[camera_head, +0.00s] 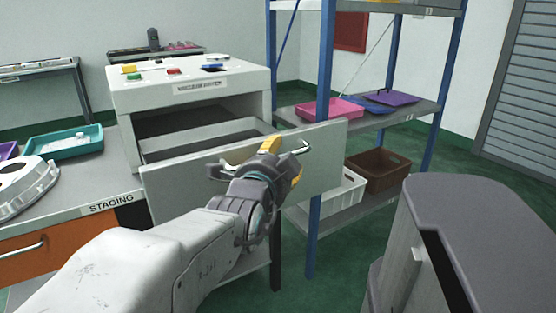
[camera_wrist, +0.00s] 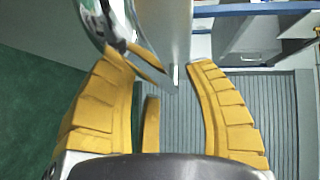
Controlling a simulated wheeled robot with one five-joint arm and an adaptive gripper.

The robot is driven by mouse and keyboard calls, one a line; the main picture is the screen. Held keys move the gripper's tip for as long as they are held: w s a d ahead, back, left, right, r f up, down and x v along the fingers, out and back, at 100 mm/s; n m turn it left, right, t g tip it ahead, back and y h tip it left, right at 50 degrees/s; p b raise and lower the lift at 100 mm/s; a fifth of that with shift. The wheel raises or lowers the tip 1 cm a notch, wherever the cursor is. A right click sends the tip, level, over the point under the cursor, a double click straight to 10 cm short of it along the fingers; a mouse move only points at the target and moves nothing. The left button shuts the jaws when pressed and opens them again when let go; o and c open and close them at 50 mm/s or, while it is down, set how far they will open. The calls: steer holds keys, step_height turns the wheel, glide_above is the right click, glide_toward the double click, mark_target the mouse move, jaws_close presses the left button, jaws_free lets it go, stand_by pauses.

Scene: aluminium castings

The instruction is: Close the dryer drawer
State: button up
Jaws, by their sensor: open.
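The dryer (camera_head: 185,80) is a white box labelled "vacuum dryer". Its drawer (camera_head: 235,172) is pulled out toward me, with a plain pale front and a silver bar handle (camera_head: 303,148). The inside of the drawer shows behind the front. My gripper (camera_head: 280,162) is in front of the drawer front, at the handle, and hides the handle's middle. In the wrist view my yellow fingers (camera_wrist: 163,60) are spread apart, with the curved metal handle (camera_wrist: 108,22) near the left finger and a pale panel between them. I cannot tell whether they touch the handle.
A staging bench (camera_head: 95,200) with a teal tray (camera_head: 65,143) and a round casting (camera_head: 25,187) stands at the left. A blue-posted shelf (camera_head: 325,100) holding trays and crates stands close to the drawer's right end.

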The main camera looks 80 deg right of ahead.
jaws_close()
stand_by(0.5)
